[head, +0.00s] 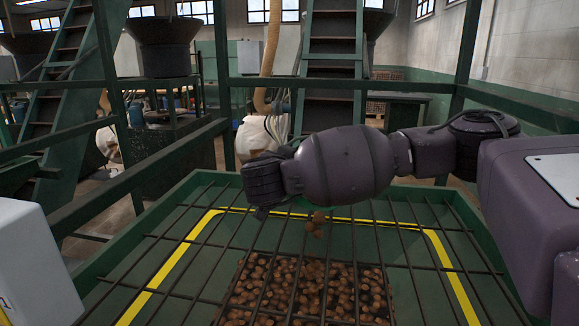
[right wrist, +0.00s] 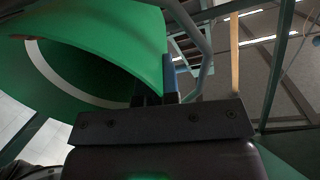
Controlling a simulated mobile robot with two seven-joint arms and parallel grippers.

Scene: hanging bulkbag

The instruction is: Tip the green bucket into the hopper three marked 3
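In the right wrist view the green bucket (right wrist: 110,35) lies tilted, with a white band and a dark opening. My right gripper (right wrist: 165,97) is shut at its edge; the exact grip point is partly hidden. In the head view my right arm reaches in from the right, with the gripper end (head: 265,190) above the hopper. The bucket is mostly hidden behind the arm there. A few brown lumps (head: 315,224) hang in mid-air below the arm. The green hopper (head: 145,255) has a bar grate and a yellow outline; no number is visible. My left gripper is out of view.
Green railings (head: 150,175) run along the left and back. A pale hanging bag (head: 262,137) and steep stairs (head: 332,60) stand behind the hopper.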

